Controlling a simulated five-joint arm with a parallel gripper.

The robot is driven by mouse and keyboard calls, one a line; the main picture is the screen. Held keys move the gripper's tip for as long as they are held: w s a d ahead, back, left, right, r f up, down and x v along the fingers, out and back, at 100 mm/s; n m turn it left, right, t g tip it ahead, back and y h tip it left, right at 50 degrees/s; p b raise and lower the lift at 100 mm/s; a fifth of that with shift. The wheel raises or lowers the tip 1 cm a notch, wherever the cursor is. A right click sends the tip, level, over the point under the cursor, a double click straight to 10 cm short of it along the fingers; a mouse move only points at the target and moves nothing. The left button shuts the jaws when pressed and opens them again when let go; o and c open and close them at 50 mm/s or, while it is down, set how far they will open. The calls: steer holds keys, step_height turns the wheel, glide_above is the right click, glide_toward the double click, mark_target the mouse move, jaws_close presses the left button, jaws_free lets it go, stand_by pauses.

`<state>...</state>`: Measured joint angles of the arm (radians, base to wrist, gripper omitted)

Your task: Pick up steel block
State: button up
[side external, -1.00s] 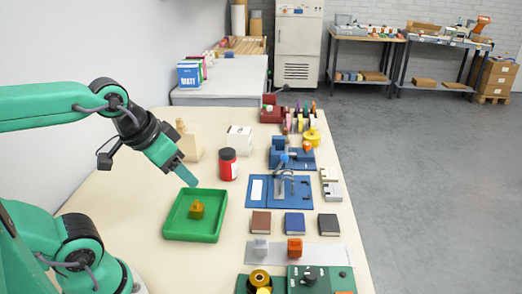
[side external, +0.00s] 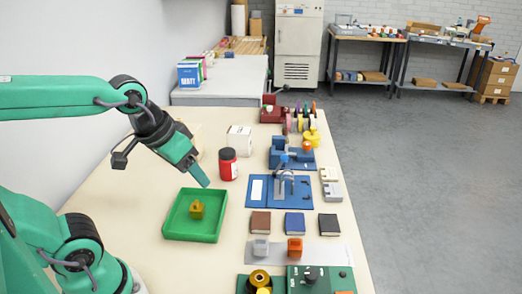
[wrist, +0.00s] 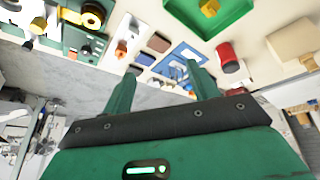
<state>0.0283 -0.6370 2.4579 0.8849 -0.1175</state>
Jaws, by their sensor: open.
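The steel block is most likely the small grey block (side external: 261,247) on a pale grey strip (side external: 322,254), just left of an orange-copper block (side external: 295,248). In the wrist view the copper block (wrist: 121,48) shows left of the fingers. My gripper (side external: 202,179) hangs above the table near the back right of the green tray (side external: 175,232), well away from the grey block. In the wrist view my gripper (wrist: 162,88) has its two fingers spread, with nothing between them.
The green tray holds a brass piece (side external: 197,209). A red jar (side external: 228,164) stands behind the gripper. A blue mat (side external: 257,190) and several book-like blocks (side external: 261,222) lie to the right. Green fixtures (side external: 335,280) stand in front of the strip. Bare table lies left of it.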

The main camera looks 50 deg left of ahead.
steer(key=w+d+f+n+g, duration=0.3)
steer(key=w+d+f+n, duration=0.1)
steer(key=w+f, duration=0.25)
steer(key=n+g, duration=0.2)
steer(key=n, duration=0.2)
glide_above(261, 238)
steer(key=f, duration=0.8)
steer(key=shift+s+a+f, duration=0.1)
steer(key=shift+s+a, duration=0.05)
steer(key=shift+a, duration=0.2)
steer(key=shift+d+f, duration=0.2)
steer(key=shift+f, duration=0.3)
steer(key=shift+d+f, duration=0.1)
steer(key=shift+f, duration=3.8)
steer(key=c, duration=1.2)
steer(key=shift+r, duration=0.15)
